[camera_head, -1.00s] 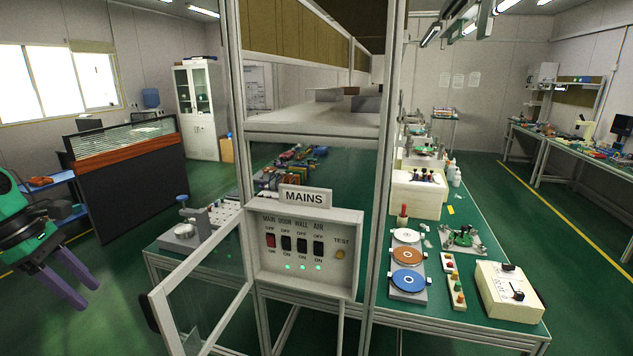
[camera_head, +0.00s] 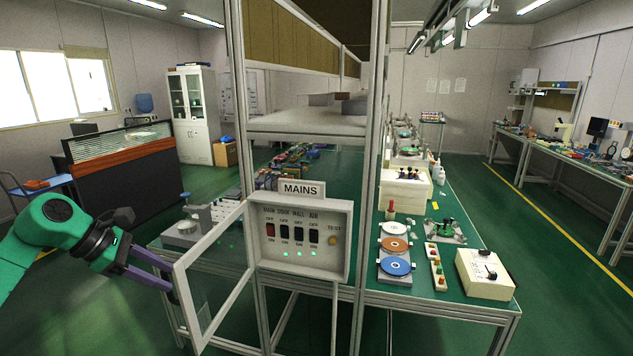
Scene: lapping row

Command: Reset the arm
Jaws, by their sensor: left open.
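My left gripper (camera_head: 172,281) is open, its purple fingers reaching right to the free edge of the glazed door (camera_head: 221,323). The fingertips overlap that edge in the picture; I cannot tell whether they touch it. The dark handle on the edge is not clearly visible here. The door stands swung open, to the left of the MAINS panel (camera_head: 322,206). The panel has a red switch (camera_head: 270,230), several black switches (camera_head: 300,234), green lamps below and a TEST button (camera_head: 333,241). My right gripper is out of view.
Metal frame posts (camera_head: 371,150) stand around the panel. A green bench (camera_head: 440,303) to the right holds discs (camera_head: 395,266), a cream box (camera_head: 485,274) and small fixtures. Green floor (camera_head: 570,310) is open at the right. A dark partition (camera_head: 125,178) stands at the left.

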